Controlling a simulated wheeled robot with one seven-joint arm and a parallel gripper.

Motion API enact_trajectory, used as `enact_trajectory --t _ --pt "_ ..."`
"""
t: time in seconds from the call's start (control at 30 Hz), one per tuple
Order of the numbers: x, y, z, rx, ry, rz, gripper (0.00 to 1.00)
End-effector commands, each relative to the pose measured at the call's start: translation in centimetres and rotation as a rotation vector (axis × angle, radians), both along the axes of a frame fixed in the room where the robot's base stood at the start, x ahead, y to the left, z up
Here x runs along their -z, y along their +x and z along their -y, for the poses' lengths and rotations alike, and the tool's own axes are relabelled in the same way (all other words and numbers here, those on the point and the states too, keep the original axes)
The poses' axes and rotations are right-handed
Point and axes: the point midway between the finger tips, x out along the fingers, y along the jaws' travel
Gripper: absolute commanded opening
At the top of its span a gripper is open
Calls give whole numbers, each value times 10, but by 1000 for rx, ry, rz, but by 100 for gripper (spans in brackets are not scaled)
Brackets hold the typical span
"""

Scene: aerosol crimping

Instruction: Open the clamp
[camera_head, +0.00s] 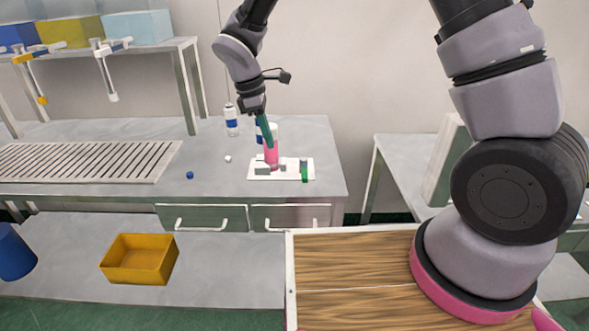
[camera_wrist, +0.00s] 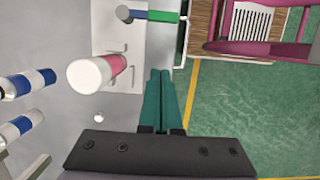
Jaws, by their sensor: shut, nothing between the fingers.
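The clamp sits on a white base plate (camera_head: 253,177) on the grey bench. It has grey blocks (camera_head: 262,169) and a green handle (camera_head: 304,174) at the plate's right side. In the wrist view the green handle (camera_wrist: 163,16) lies at the top, with a grey round end (camera_wrist: 125,12) to its left. A pink can (camera_head: 271,158) with a white top (camera_wrist: 88,74) stands upright at the plate; I cannot tell how the clamp holds it. My gripper (camera_wrist: 160,72) has its green fingers together and empty, beside the can and apart from the handle. In the head view the fingers overlap the can.
Two blue-and-white cans, one of them clear in the head view (camera_head: 231,120), stand behind. A white cap (camera_head: 228,158) and a blue cap (camera_head: 190,175) lie left. A slatted rack (camera_head: 85,162) and a raised shelf (camera_head: 120,50) are further left. A yellow bin (camera_head: 140,262) sits lower.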

Motion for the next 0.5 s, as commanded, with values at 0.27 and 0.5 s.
enact_trajectory --t 0.27,0.5 --pt "13 0 4 1 -2 -3 0" --pt "59 -1 16 1 -4 -4 0"
